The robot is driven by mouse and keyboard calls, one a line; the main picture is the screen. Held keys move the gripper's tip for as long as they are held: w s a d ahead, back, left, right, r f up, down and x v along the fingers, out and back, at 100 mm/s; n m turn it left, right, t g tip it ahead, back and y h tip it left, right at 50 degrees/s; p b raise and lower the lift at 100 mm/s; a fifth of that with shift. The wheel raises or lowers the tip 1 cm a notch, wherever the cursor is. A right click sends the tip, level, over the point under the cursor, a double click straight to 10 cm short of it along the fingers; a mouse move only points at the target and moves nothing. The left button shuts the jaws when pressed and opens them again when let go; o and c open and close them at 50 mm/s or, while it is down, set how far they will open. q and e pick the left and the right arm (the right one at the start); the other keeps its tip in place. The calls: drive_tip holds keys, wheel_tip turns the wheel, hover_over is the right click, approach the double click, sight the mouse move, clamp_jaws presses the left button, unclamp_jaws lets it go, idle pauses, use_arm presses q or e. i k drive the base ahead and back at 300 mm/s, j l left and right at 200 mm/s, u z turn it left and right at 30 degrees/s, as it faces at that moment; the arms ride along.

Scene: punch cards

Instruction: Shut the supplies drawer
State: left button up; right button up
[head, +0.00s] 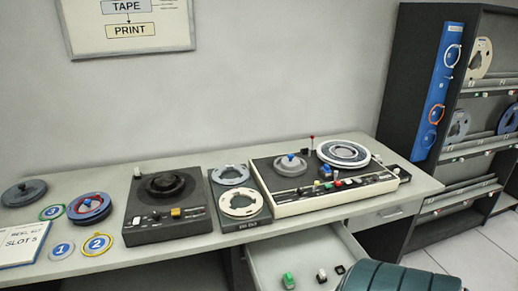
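An open drawer (272,255) sticks out from under the front edge of the desk, right of the middle, in the head view. I cannot read a label on it. Its pale inside holds a green item (288,281), a small white-and-black item (321,275) and a small dark item (340,269). Its front panel is not visible; the drawer runs to the bottom of the picture. Neither of my grippers is in view.
A teal padded chair-like shape (405,279) stands at the bottom right, close to the drawer's right side. Another drawer front with a handle (390,213) is shut. Tape machines (330,205) and reels (89,207) cover the desk (200,255). A dark shelf (405,85) stands right.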

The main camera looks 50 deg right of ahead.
sight(330, 248)
drive_tip(key=z, duration=2.4)
drive_tip(key=i+j, duration=0.2)
